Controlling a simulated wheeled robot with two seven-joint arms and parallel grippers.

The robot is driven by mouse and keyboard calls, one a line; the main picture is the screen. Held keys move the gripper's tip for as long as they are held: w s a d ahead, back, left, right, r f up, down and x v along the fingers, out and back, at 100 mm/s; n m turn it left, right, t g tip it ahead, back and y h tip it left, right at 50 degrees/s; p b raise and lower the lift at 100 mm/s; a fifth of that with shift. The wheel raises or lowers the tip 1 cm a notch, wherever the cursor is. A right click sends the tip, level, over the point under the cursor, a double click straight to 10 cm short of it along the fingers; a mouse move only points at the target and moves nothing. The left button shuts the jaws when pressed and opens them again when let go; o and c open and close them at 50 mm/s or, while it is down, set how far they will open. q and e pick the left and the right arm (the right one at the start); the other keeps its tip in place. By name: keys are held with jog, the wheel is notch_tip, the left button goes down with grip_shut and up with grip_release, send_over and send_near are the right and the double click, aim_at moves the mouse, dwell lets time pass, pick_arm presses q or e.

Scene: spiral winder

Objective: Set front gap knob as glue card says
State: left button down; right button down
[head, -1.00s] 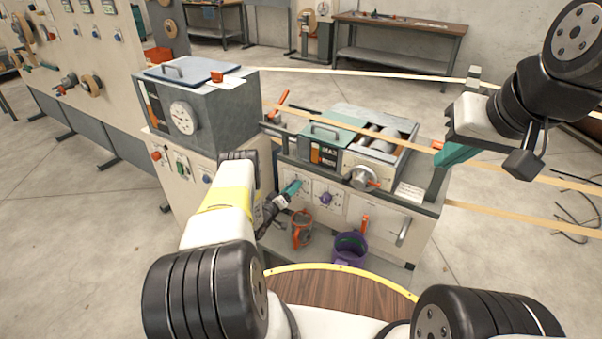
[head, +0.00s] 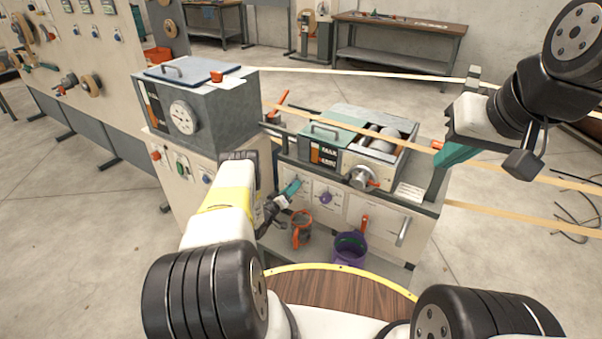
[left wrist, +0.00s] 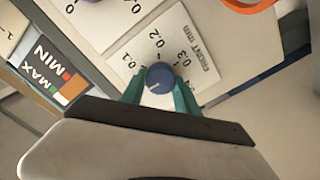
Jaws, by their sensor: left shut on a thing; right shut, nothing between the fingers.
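The front gap knob (left wrist: 160,78) is small, round and blue. In the left wrist view it sits on a white dial plate (left wrist: 190,42) marked "FRONT mm" with figures from 0.1 upward. A pale mark shows on the knob's lower left part. My left gripper (left wrist: 160,88) is shut on this knob, one teal finger on each side. In the head view my left gripper (head: 290,189) is at the machine's front panel and hides the knob. My right gripper (head: 446,158) is shut and empty beside the machine's right end. I cannot tell which paper is the glue card.
A purple knob (head: 326,198) sits just right of my left gripper. A white card (head: 409,192) lies on the machine's right ledge. A MAX/MIN label (left wrist: 45,72) shows in the left wrist view. An orange jug (head: 301,230) and purple bucket (head: 349,248) stand below.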

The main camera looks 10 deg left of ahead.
pick_arm(q)
jog(key=shift+s+d+f+m, duration=0.1)
jog(key=shift+m, duration=5.75)
jog(key=shift+w+d+f+m, duration=0.1)
jog(key=shift+m, duration=5.7)
jog(key=shift+s+d+f+m, duration=0.1)
jog(key=shift+m, duration=5.75)
jog(key=c, duration=0.9)
grip_release()
